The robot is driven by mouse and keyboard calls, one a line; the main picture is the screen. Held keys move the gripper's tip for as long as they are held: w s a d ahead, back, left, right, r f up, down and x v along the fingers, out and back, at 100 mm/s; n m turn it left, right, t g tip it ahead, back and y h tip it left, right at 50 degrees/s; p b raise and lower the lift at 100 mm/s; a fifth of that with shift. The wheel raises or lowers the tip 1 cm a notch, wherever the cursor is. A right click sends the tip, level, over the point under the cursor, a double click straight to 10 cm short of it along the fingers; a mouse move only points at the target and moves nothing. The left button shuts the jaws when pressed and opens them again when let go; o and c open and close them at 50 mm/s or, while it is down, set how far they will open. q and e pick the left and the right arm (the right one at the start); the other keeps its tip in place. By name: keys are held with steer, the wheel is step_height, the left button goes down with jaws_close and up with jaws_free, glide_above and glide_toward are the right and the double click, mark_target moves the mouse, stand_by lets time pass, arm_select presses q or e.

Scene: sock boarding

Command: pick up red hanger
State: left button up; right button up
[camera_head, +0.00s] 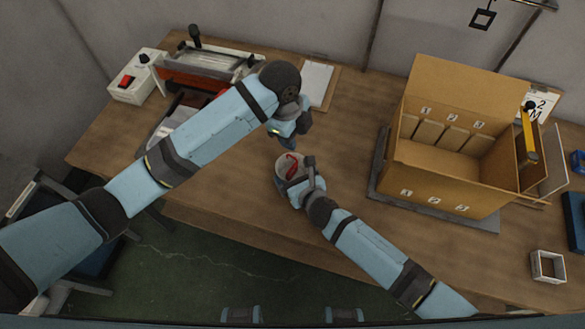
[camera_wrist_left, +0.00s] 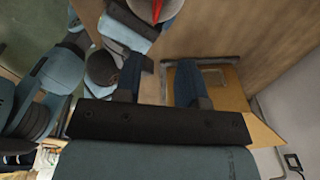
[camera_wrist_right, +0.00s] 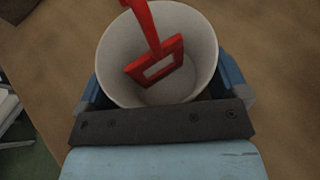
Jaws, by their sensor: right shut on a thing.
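The red hanger (camera_head: 291,168) stands inside a white cup (camera_head: 281,162). In the right wrist view the hanger (camera_wrist_right: 176,50) leans in the cup (camera_wrist_right: 118,50), with its rectangular frame low inside and its stem rising past the rim. My right gripper (camera_head: 297,186) is shut on the cup, one finger at each side of it. My left gripper (camera_head: 290,132) is above and behind the cup in the head view, apart from it. Its fingers (camera_wrist_left: 160,85) are spread with nothing between them. In the left wrist view only a bit of the hanger (camera_wrist_left: 157,10) shows at the top.
A cardboard box (camera_head: 455,88) with numbered compartments stands on a grey mat (camera_head: 382,170) at right. A press-like machine (camera_head: 205,70) and a switch box (camera_head: 135,80) are at back left. A small white square holder (camera_head: 534,266) sits at front right. The table between cup and box is clear.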

mark_target(288, 155)
arm_select(q)
steer(key=f+m, duration=0.1)
steer(key=f, duration=0.2)
steer(key=a+f+m+y, duration=0.1)
steer(key=f, duration=0.3)
steer(key=w+f+m, duration=0.1)
steer(key=f, duration=0.3)
steer(key=shift+w+a+f+y, duration=0.15)
steer(key=shift+f+y, duration=0.1)
steer(key=shift+y, duration=0.15)
jaws_close()
